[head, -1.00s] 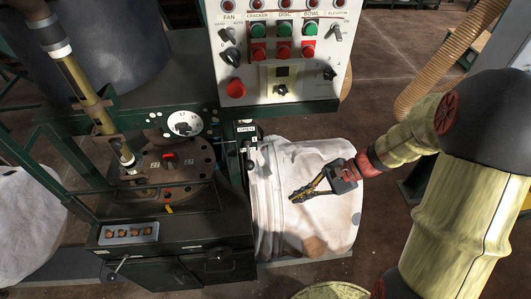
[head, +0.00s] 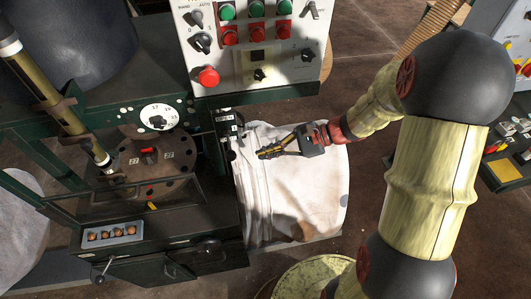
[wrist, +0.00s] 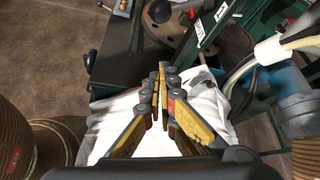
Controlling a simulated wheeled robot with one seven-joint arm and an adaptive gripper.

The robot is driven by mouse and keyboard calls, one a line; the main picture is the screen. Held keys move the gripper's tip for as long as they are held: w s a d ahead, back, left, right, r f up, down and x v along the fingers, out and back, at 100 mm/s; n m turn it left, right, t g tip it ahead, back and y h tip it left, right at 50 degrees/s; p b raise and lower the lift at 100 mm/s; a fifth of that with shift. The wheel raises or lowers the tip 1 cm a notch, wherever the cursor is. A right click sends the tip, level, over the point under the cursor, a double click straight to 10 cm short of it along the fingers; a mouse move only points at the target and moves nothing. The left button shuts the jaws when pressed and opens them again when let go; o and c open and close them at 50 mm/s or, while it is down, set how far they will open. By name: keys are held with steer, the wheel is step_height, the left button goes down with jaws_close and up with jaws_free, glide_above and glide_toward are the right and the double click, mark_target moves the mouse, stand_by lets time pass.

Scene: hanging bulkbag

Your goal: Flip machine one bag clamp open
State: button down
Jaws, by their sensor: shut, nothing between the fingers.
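The white bag (head: 300,190) hangs at the right side of the green machine (head: 215,185). At the bag's upper left, by the machine's edge, small dark clamp or lever parts sit next to an OPEN label (head: 225,117); their exact shape and setting are too small to tell. My gripper (head: 262,154) is in front of the bag's upper part, its fingers pointing left toward the machine edge, a short way right of and below the label. In the wrist view its fingers (wrist: 158,84) are together with nothing between them, over the white bag cloth (wrist: 205,95).
The control panel (head: 250,45) with green and red buttons stands above the bag. A round dial (head: 158,117) and a tray (head: 112,234) are on the machine at left. Open floor lies right of the bag.

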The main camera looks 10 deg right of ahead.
mark_target(229, 146)
steer(key=b+x, duration=0.2)
steer(key=x, duration=0.5)
steer(key=r, duration=0.1)
steer(key=s+r, duration=0.1)
steer(key=a+r+b, duration=0.1)
steer(key=shift+s+r, duration=0.2)
steer(key=shift+r, duration=0.1)
steer(key=shift+r+p, duration=0.15)
steer(key=shift+p, duration=0.45)
